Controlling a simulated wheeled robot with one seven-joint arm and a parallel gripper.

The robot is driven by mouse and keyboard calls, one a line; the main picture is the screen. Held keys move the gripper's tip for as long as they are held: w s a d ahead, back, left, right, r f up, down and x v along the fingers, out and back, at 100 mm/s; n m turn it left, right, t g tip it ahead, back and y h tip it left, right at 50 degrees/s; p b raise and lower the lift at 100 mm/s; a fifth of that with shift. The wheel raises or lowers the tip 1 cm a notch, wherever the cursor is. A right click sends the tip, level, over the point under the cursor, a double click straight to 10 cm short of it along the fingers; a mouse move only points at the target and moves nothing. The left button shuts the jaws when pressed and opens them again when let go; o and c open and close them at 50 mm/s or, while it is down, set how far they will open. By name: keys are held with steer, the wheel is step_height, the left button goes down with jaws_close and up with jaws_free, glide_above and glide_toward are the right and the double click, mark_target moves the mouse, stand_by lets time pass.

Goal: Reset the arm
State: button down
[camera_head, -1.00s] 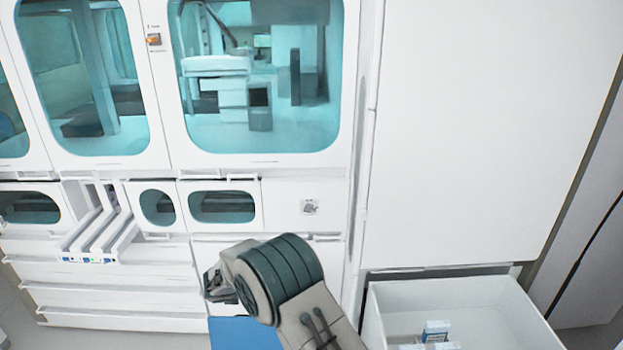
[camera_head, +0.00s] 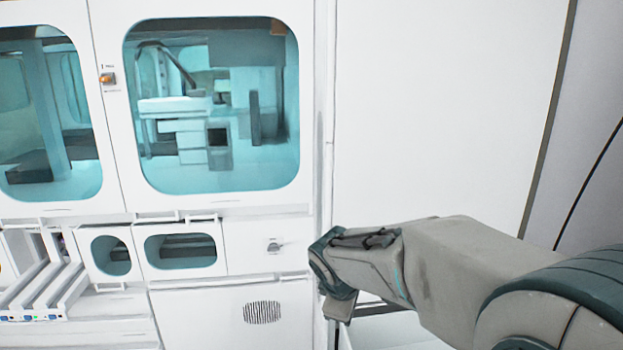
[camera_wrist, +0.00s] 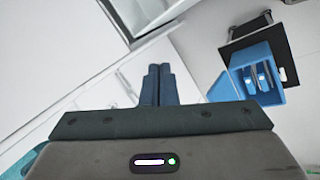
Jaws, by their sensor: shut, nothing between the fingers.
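My arm reaches in from the right in the head view and bends down at its wrist, in front of the white cabinets. My gripper shows in the wrist view (camera_wrist: 158,72), its two dark blue-grey fingers side by side and touching. It is shut and holds nothing. In the head view its fingertips are cut off or hidden at the bottom edge.
A white machine (camera_head: 110,210) with teal windows fills the left. A tall white panel (camera_head: 430,110) stands behind my arm. A white open drawer (camera_head: 395,330) is mostly hidden below my arm. A blue box (camera_wrist: 258,72) with items inside shows in the wrist view.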

steer(key=s+d+m+y+b, duration=0.1)
steer(key=s+d+m, duration=0.2)
steer(key=s+m, duration=0.3)
steer(key=s+d+f+m+g+y+b, duration=0.1)
steer(key=s+d+m, duration=0.3)
steer(key=s, duration=1)
steer(key=m, duration=0.3)
steer(key=shift+d+f, duration=0.2)
steer(key=shift+d, duration=0.1)
steer(key=shift+s, duration=0.1)
